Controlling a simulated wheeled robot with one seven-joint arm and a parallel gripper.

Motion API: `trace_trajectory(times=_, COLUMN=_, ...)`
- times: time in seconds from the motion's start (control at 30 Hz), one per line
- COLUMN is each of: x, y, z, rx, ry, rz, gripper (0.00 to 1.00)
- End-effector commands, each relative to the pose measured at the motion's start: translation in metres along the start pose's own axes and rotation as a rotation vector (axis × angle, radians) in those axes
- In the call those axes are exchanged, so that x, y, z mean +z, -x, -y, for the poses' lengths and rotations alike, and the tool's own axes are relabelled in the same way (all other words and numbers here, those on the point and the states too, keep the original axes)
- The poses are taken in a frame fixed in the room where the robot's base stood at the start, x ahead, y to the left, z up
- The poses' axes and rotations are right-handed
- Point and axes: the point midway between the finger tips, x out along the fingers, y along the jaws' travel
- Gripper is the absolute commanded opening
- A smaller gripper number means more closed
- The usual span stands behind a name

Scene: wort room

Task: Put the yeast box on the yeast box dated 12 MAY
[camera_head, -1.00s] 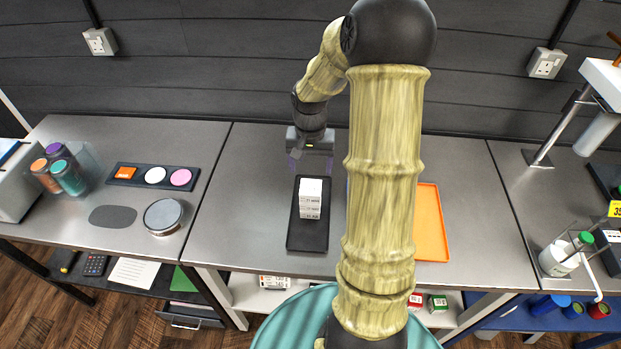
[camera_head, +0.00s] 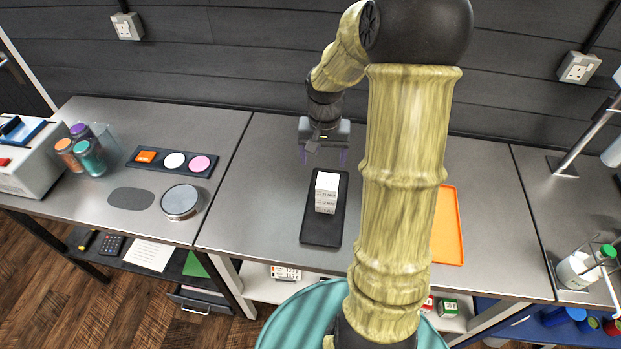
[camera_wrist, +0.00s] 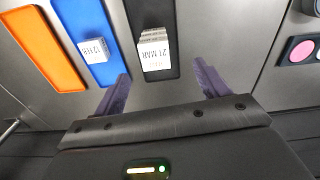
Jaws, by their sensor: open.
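A short stack of white yeast boxes (camera_head: 326,192) stands on a black tray (camera_head: 320,236). In the wrist view the stack (camera_wrist: 153,48) shows a label that looks like 21 MAR; the lower labels are too small to read surely. Another white box (camera_wrist: 94,50), with a label like 12 FEB, sits alone on a blue tray (camera_wrist: 84,18); my arm hides both in the head view. My gripper (camera_head: 323,157) is open and empty, above the bench behind the stack. In the wrist view its purple fingers (camera_wrist: 162,72) are spread, apart from the boxes.
An orange tray (camera_head: 448,228) lies right of my arm, its visible part empty. At left are a dark strip with coloured discs (camera_head: 172,161), a round metal dish (camera_head: 181,201) and several capped jars (camera_head: 88,157). The bench left of the black tray is clear.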

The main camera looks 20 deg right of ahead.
Motion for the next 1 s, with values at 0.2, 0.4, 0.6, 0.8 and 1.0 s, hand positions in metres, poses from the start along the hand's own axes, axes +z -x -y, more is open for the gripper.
trace_trajectory(times=0.2, x=0.073, y=0.015, z=0.034, rx=-0.015, ry=0.253, rz=-0.09, gripper=0.74)
trace_trajectory(times=0.4, x=0.134, y=0.021, z=0.043, rx=-0.051, ry=0.446, rz=-0.175, gripper=0.74)
trace_trajectory(times=0.6, x=0.153, y=0.021, z=0.043, rx=-0.066, ry=0.504, rz=-0.203, gripper=0.74)
trace_trajectory(times=0.8, x=0.152, y=0.021, z=0.043, rx=-0.066, ry=0.502, rz=-0.203, gripper=0.74)
trace_trajectory(times=1.0, x=0.152, y=0.021, z=0.043, rx=-0.066, ry=0.501, rz=-0.202, gripper=0.64)
